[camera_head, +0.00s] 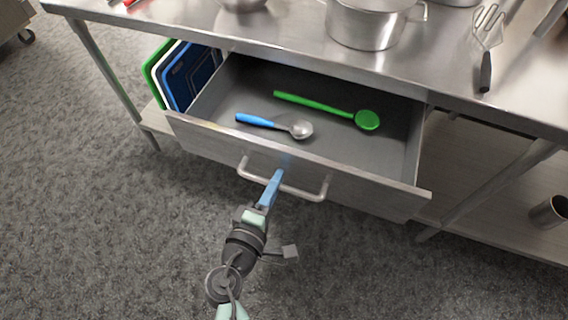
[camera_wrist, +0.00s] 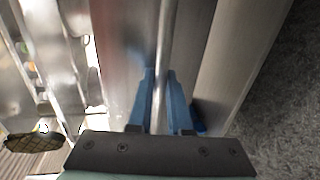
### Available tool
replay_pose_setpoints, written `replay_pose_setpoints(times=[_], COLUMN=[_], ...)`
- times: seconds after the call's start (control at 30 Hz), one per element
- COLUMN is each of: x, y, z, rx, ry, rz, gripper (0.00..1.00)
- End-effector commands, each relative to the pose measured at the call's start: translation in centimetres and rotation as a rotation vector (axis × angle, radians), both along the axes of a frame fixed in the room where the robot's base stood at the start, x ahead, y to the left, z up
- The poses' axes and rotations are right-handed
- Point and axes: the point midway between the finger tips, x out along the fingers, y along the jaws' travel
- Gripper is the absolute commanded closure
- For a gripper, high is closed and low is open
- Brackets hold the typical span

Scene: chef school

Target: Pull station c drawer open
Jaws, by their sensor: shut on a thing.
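The drawer (camera_head: 390,190) stands pulled out from under the steel counter in the head view, its inside plainly visible. A bar handle (camera_head: 313,195) runs along its front. My gripper (camera_head: 272,186) is at the handle, left of its middle, with its blue fingers shut on the bar. In the wrist view the handle bar (camera_wrist: 160,60) passes between the two blue fingers (camera_wrist: 161,95). Inside the drawer lie a spoon with a blue handle (camera_head: 258,121) and a green spoon (camera_head: 320,106).
A steel pot (camera_head: 365,25) and a slotted turner (camera_head: 486,70) are on the counter (camera_head: 290,47). Blue and green boards (camera_head: 190,75) stand left of the drawer. A metal cup (camera_head: 549,211) is on the lower shelf at right. The carpet in front is clear.

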Motion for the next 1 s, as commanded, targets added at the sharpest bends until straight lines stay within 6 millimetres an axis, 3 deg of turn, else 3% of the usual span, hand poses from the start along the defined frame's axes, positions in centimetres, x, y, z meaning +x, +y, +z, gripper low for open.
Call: replay_pose_setpoints(times=[0.2, 0.4, 0.6, 0.97, 1.0], x=[-4.4, -6.8, -7.8, -7.9, -7.9], y=[1.5, 2.3, 2.6, 2.6, 2.6], z=[-0.2, -0.1, 0.0, 0.0, 0.0], rx=[0.000, 0.000, 0.000, 0.000, 0.000], ry=[0.002, 0.000, 0.000, -0.001, -0.001], rz=[0.004, 0.002, 0.001, 0.001, 0.001], gripper=[1.00, 1.00, 1.00, 1.00, 0.81])
